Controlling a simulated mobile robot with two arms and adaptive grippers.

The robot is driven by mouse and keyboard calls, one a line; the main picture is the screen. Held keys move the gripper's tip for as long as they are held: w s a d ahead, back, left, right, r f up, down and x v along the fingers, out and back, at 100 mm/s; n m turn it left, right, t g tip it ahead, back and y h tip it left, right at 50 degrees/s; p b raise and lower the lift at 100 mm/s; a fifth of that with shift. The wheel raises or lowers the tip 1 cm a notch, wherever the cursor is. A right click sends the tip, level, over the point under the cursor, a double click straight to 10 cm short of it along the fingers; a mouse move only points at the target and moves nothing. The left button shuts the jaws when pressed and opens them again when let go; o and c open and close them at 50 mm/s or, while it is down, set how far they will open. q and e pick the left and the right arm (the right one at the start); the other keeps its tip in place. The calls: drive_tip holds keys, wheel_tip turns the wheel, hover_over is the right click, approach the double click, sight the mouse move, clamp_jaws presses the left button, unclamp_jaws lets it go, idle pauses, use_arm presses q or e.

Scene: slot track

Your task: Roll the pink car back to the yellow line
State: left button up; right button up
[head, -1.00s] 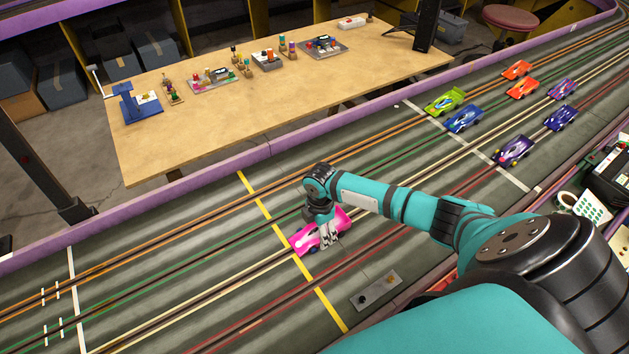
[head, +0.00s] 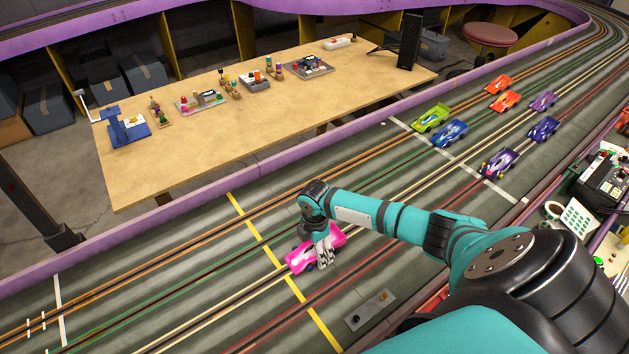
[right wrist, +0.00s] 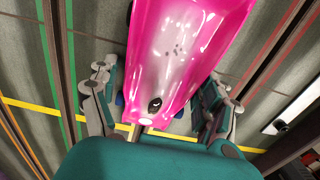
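The pink car (head: 302,257) sits on the track with its left end right at the yellow line (head: 258,236). My right gripper (head: 325,252) is low over the car. In the right wrist view the pink car (right wrist: 180,60) lies between the two spread fingers of the right gripper (right wrist: 160,95). A strip of track shows between the left finger and the car; the right finger is very close to the car's side, and contact is unclear. The yellow line (right wrist: 50,109) passes at the car's near end. My left gripper is not in view.
Several other cars, including a green one (head: 431,118) and a dark purple one (head: 499,163), stand at the right near a white line (head: 455,158). A grey plate with knobs (head: 370,310) lies near the car. A wooden table (head: 260,120) stands behind the purple wall.

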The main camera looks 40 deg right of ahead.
drive_tip(key=shift+o, duration=0.9)
wheel_tip(320, 180, up, 12)
